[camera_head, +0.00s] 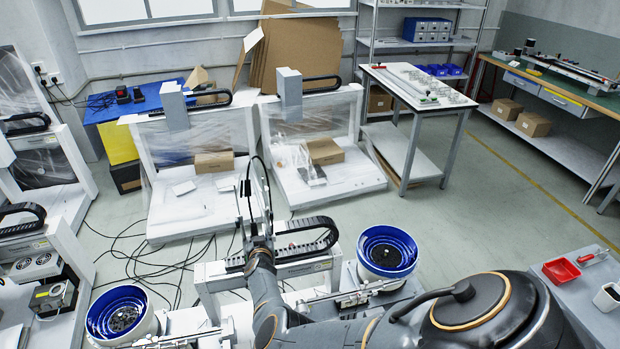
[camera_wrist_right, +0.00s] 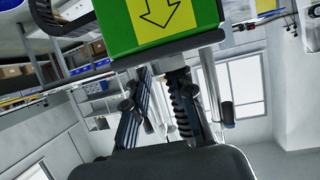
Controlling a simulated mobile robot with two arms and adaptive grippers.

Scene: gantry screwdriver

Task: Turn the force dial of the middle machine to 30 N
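The middle machine (camera_head: 300,268), a pale gantry unit with a black cable chain, stands at the bottom centre of the head view. My dark right arm reaches over it, and my right gripper (camera_head: 258,242) is at its left part, seen small and from behind. In the right wrist view a green housing (camera_wrist_right: 165,22) with a yellow arrow label is close in front of the gripper. A dark coiled part and a silver cylinder (camera_wrist_right: 213,88) show below it. I cannot make out the force dial or any reading. The finger opening is unclear. My left gripper is out of view.
Blue feeder bowls flank the machine, one at left (camera_head: 121,314) and one at right (camera_head: 388,251). Two wrapped gantry machines with cardboard boxes (camera_head: 325,151) stand behind. A red tray (camera_head: 561,270) lies on the right bench. Cables cover the floor at left.

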